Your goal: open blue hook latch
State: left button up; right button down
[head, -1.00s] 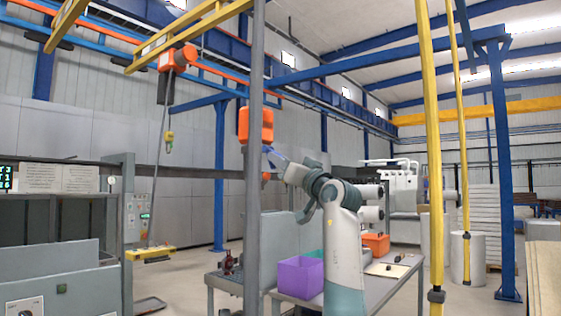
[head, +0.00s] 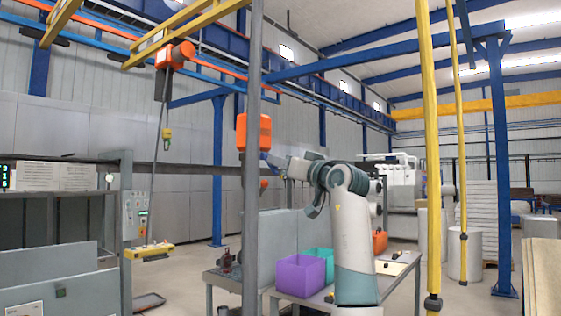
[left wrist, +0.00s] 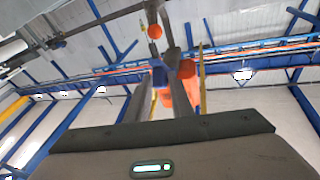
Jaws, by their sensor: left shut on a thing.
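The blue hook latch (left wrist: 158,75) shows in the left wrist view as a small blue piece between my fingertips, beside orange hoist parts (left wrist: 187,70). My left gripper (left wrist: 161,80) is shut on it. In the head view my left gripper (head: 277,162) reaches up to just below the orange hoist body (head: 262,132), behind the grey pole. Only a little blue shows at its tip there, and the latch's exact shape is hidden. A smaller orange part (head: 264,184) hangs below the gripper. My right gripper is not in view.
A grey vertical pole (head: 252,220) stands in front of the hoist. A table (head: 388,290) with a purple bin (head: 300,275) and a teal bin (head: 321,257) is below my arm. A yellow post (head: 431,170) stands to the right. Another orange hoist (head: 175,55) hangs at left.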

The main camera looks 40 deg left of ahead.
pick_arm(q)
jog(key=shift+d+r, duration=0.1)
jog(key=shift+r, duration=0.05)
dwell(0.3)
jog(key=shift+r, duration=0.1)
jog(key=shift+r+n+g+h+p, duration=0.35)
jog(key=shift+r+h+p, duration=0.35)
jog(key=shift+p, duration=1.1)
jog(key=shift+c, duration=0.2)
jog(key=shift+r+h+p, duration=0.45)
jog(key=shift+h+p, duration=0.05)
jog(key=shift+p, duration=0.9)
jog(key=shift+r+n+g+h+p, duration=0.3)
jog(key=shift+r+h+p, duration=0.4)
jog(key=shift+p, duration=0.95)
jog(key=shift+a+r+h+p, duration=0.3)
jog(key=shift+r+h+p, duration=0.3)
jog(key=shift+p, duration=0.35)
